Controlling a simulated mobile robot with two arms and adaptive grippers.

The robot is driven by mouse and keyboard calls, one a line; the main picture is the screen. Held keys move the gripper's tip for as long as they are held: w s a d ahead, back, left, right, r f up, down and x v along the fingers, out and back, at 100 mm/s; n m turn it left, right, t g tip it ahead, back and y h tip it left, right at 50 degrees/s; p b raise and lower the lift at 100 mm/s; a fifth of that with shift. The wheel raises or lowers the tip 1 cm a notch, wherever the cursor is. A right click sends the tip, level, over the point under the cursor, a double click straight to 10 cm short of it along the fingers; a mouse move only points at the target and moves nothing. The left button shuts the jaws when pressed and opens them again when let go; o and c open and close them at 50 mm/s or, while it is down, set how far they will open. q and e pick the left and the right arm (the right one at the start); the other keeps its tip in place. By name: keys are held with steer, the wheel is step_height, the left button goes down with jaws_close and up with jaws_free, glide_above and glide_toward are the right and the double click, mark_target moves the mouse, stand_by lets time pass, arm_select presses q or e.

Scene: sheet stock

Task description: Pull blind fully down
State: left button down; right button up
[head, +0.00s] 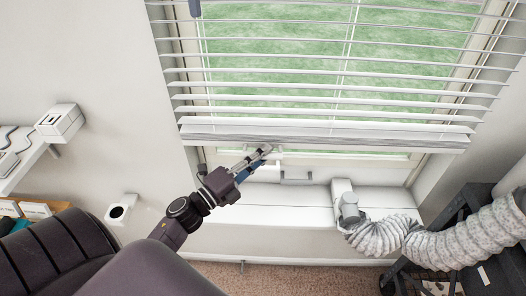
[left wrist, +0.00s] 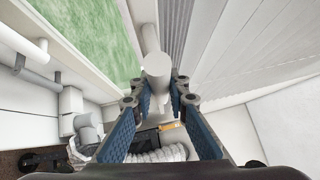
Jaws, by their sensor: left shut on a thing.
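The white slatted blind (head: 330,85) hangs over the window, its slats tilted open with green showing between them. Its bottom rail (head: 340,139) is a little above the sill, leaving a narrow strip of bare window below. My left gripper (head: 264,151) is just below the bottom rail, left of its middle. In the left wrist view, a white round-ended bar (left wrist: 157,64) sits between the blue-padded fingers (left wrist: 158,92), which are shut on it. The blind's slats (left wrist: 240,40) rise at the right there. How the bar joins the rail is hidden. My right gripper is not in view.
A white ledge (head: 280,205) runs below the window, with a grey-white fitting (head: 347,205) and a ribbed hose (head: 440,235) at its right. A shelf with a white box (head: 60,122) is at the left. A blue-grey piece (head: 195,8) hangs at the top.

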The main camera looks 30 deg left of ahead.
arm_select(q)
step_height(320, 180, down, 6)
steer(key=b, duration=0.3)
steer(key=shift+b, duration=0.3)
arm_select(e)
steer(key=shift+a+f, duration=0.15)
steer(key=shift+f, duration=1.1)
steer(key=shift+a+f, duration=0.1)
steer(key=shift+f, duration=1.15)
arm_select(q)
steer(key=shift+f, duration=0.1)
steer(key=c, duration=1.8)
jaws_free()
steer(key=shift+c, duration=0.2)
steer(key=v, duration=1.2)
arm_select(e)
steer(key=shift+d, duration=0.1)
